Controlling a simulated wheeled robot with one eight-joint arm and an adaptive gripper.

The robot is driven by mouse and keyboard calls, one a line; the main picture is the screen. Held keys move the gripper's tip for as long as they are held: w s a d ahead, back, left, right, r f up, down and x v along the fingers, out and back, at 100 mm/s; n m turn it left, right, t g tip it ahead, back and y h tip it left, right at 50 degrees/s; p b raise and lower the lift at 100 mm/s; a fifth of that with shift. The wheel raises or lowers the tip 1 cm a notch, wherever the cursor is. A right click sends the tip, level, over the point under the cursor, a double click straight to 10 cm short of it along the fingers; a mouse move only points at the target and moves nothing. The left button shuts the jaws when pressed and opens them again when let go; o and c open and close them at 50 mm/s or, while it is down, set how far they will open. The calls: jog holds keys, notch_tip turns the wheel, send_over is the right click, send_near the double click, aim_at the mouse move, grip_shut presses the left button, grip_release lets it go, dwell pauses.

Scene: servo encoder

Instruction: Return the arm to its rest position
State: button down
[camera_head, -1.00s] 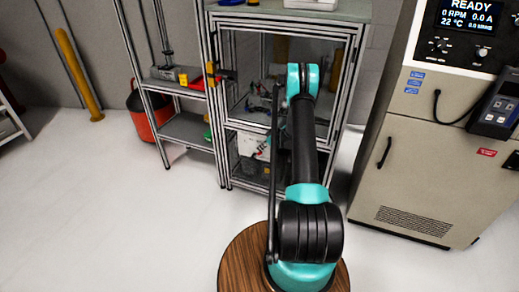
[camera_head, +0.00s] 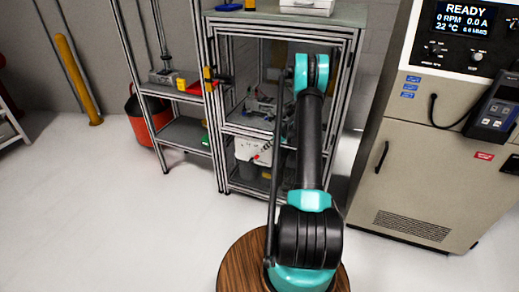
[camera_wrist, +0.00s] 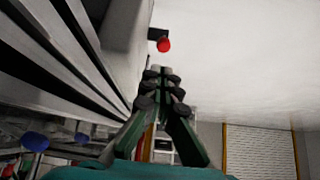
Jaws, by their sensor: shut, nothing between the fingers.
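My arm (camera_head: 311,140) rises from a round wooden-topped base and reaches up and away in front of the metal-framed cabinet. In the head view my gripper is hidden behind the arm or too small to make out. In the wrist view my gripper (camera_wrist: 160,76) shows with its fingers together at the tips and nothing between them. A red round knob (camera_wrist: 163,45) on a dark mount appears just beyond the fingertips; I cannot tell how far away it is.
The metal-framed cabinet (camera_head: 221,112) holds several items on its shelves. A beige control cabinet (camera_head: 423,175) with a lit display stands at the right. A red bucket (camera_head: 139,122) and a yellow post (camera_head: 76,75) are at the left. The floor at the left front is clear.

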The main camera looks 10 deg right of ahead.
jog(key=s+a+r+m+h, duration=0.1)
jog(key=s+a+r+m, duration=0.15)
jog(key=s+r, duration=0.4)
jog(key=s+a+r+m+g+h, duration=0.1)
jog(key=s+a+r, duration=0.2)
jog(key=s+r, duration=0.35)
jog(key=s+a+r+m+h, duration=0.1)
jog(key=s+a+r+m, duration=0.15)
jog(key=s+r, duration=0.4)
jog(key=s+a+r+m+h, duration=0.1)
jog(key=s+m, duration=0.1)
jog(key=s, duration=1)
jog(key=s+a+r+m+h, duration=0.1)
jog(key=s+a+m+h, duration=0.1)
jog(key=s, duration=1.1)
jog(key=shift+s+a, duration=0.15)
